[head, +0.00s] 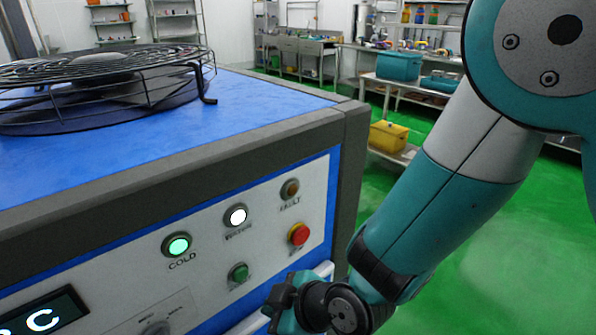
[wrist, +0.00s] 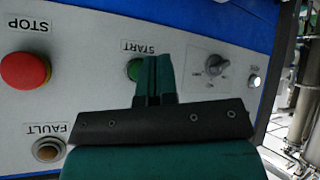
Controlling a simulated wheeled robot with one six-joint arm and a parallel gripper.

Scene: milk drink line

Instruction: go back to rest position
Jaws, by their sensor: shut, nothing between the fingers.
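My gripper (wrist: 153,62) is shut and empty. In the wrist view its fingertips are in front of the control panel and partly cover the green START button (wrist: 134,70). Whether they touch it cannot be told. In the head view my gripper (head: 281,298) is low in the picture, below the green button (head: 238,272) and the red STOP button (head: 299,234). My arm reaches down from the upper right.
The blue machine (head: 270,95) carries a black fan guard (head: 95,85). The COLD lamp (head: 177,245) glows green and another lamp (head: 236,215) glows white. The FAULT lamp (head: 290,189) looks unlit. Green floor (head: 480,265) lies open on the right.

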